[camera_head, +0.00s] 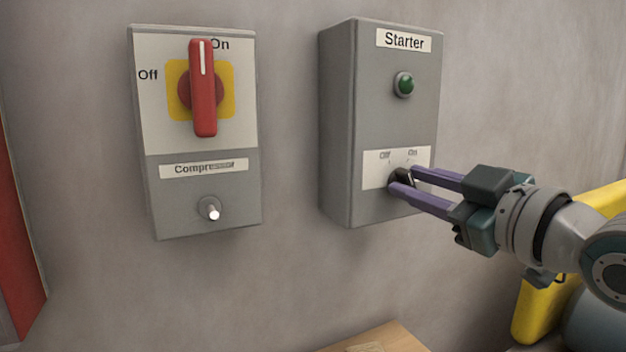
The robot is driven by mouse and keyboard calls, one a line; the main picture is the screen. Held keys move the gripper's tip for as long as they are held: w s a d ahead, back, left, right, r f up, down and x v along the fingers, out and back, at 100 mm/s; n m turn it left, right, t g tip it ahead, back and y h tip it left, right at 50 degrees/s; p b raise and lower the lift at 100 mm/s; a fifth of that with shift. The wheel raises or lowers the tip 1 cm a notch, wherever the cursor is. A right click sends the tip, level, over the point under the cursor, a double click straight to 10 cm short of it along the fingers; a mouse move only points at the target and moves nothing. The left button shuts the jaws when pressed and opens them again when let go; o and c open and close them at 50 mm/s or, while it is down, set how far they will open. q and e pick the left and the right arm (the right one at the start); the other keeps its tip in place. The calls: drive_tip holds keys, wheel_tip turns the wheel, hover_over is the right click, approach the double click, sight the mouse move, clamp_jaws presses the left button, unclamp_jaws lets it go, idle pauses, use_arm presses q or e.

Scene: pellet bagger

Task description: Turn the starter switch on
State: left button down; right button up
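The grey starter box (385,125) hangs on the wall right of centre, with a "Starter" label at its top and a dark green lamp (404,85) below it. Its small black starter switch (400,179) sits under the "Off" and "On" marks on a white plate. My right gripper (402,180) reaches in from the right, with its two purple fingers at the switch, one above and one below. The fingers partly cover the switch, so its pointing direction and whether they touch it are unclear. My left gripper is not in view.
A grey compressor box (205,205) hangs to the left, with a red rotary handle (204,90) upright towards "On" and a small lit white knob (210,209). A wooden surface (385,338) shows at the bottom. A red edge (18,240) stands at far left.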

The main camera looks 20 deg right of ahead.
clamp_jaws()
drive_tip(key=shift+r+m, duration=0.1)
drive_tip(key=shift+m, duration=0.2)
drive_tip(key=shift+r+m+p, duration=0.1)
drive_tip(key=shift+m+p, duration=0.7)
drive_tip(key=shift+p, duration=0.05)
drive_tip(key=m+p, duration=0.1)
drive_tip(key=m, duration=0.1)
drive_tip(key=shift+d+m, duration=0.15)
drive_tip(key=shift+m, duration=0.15)
drive_tip(key=m+p, duration=0.1)
drive_tip(key=m, duration=0.2)
drive_tip(key=shift+d+m+p, duration=0.1)
drive_tip(key=shift+m+p, duration=0.2)
drive_tip(key=shift+p, duration=0.1)
drive_tip(key=shift+d+m+p, duration=0.15)
drive_tip(key=shift+m+p, duration=0.2)
drive_tip(key=shift+m, duration=1.45)
drive_tip(key=shift+f, duration=0.2)
